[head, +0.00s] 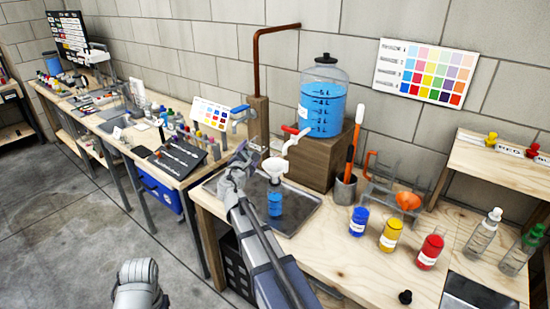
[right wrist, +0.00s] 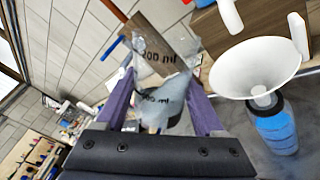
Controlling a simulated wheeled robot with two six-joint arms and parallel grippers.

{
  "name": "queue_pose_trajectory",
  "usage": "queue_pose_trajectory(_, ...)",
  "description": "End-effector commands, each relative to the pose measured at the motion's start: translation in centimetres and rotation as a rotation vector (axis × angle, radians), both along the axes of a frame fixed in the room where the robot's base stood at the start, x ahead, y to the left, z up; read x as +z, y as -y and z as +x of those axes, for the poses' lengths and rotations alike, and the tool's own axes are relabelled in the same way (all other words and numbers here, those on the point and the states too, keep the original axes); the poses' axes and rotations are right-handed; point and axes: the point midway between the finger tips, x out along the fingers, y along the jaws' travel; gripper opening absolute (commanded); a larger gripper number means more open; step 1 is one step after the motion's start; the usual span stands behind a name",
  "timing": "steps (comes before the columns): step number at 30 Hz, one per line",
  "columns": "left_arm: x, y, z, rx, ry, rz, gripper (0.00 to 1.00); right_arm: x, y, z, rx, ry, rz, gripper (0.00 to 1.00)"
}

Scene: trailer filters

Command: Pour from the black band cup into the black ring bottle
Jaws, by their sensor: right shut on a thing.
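My right gripper (head: 246,158) is shut on the black band cup (right wrist: 152,68), a clear cup with "200 ml" and "100 ml" marks and a dark band, seen between the purple fingers in the right wrist view. The cup is held in the air to the left of a white funnel (head: 275,166). I cannot tell its contents or exact tilt. The funnel sits in the mouth of a blue-filled bottle (head: 275,206) standing on a dark tray; it also shows in the right wrist view (right wrist: 277,133), with a dark part at its neck.
A large water jar (head: 323,100) on a wooden block (head: 312,160) and a white tap (head: 295,140) stand just behind the funnel. Blue (head: 359,222), yellow (head: 391,236) and red (head: 431,252) bottles stand to the right. The bench front between them and the tray is clear.

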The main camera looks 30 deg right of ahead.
Motion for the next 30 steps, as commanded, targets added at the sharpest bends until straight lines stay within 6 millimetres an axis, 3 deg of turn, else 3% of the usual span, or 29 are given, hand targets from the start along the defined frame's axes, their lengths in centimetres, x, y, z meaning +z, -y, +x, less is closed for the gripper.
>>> queue_pose_trajectory(30,0.47,0.00,0.00,0.000,0.000,0.000,0.50,0.41,-0.04,0.03,0.000,0.039,0.049,0.00)
